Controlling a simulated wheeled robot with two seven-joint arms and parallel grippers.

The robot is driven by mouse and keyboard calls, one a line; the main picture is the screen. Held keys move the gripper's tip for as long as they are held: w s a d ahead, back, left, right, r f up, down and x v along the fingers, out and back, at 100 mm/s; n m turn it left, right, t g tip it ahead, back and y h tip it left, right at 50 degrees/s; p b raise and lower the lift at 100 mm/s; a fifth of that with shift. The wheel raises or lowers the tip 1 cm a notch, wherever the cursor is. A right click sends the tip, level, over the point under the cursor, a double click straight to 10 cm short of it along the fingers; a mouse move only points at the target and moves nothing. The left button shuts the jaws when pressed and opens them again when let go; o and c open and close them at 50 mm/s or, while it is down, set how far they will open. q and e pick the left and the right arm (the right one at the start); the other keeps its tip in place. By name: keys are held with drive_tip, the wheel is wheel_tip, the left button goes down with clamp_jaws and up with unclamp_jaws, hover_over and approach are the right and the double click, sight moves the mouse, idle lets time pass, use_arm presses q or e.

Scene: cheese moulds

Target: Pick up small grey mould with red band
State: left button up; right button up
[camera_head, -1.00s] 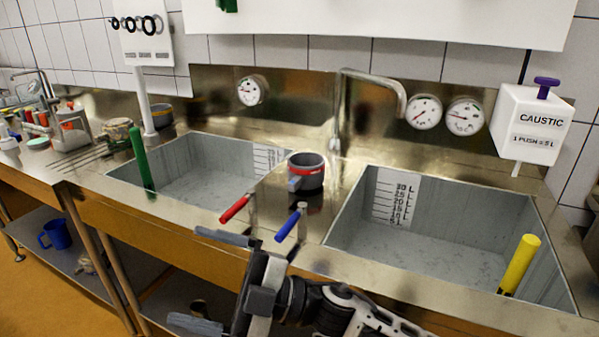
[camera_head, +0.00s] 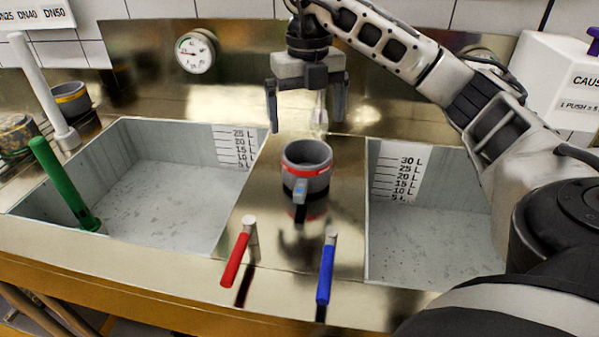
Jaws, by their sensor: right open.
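The small grey mould with a red band (camera_head: 306,168) stands upright on the steel strip between the two sinks. It is open at the top and has a grey handle-like part with a blue spot on its front. My right gripper (camera_head: 307,120) hangs above and slightly behind the mould, fingers pointing down and spread wide. It is empty and apart from the mould. My left gripper is not in view.
A red lever (camera_head: 236,258) and a blue lever (camera_head: 326,272) stand in front of the mould. The left sink (camera_head: 165,185) holds a green pipe (camera_head: 62,182); the right sink (camera_head: 430,235) is partly behind my arm. A yellow-banded mould (camera_head: 71,100) stands back left.

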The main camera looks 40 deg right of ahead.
sight(307, 167)
wheel_tip(307, 167, down, 6)
drive_tip(key=shift+f, duration=0.25)
wheel_tip(307, 167, down, 5)
drive_tip(key=shift+d+f+p, duration=0.1)
drive_tip(key=shift+f+p, duration=0.1)
drive_tip(key=shift+p, duration=0.25)
drive_tip(key=shift+f, duration=0.3)
drive_tip(key=c, duration=0.7)
drive_tip(key=shift+c, duration=0.3)
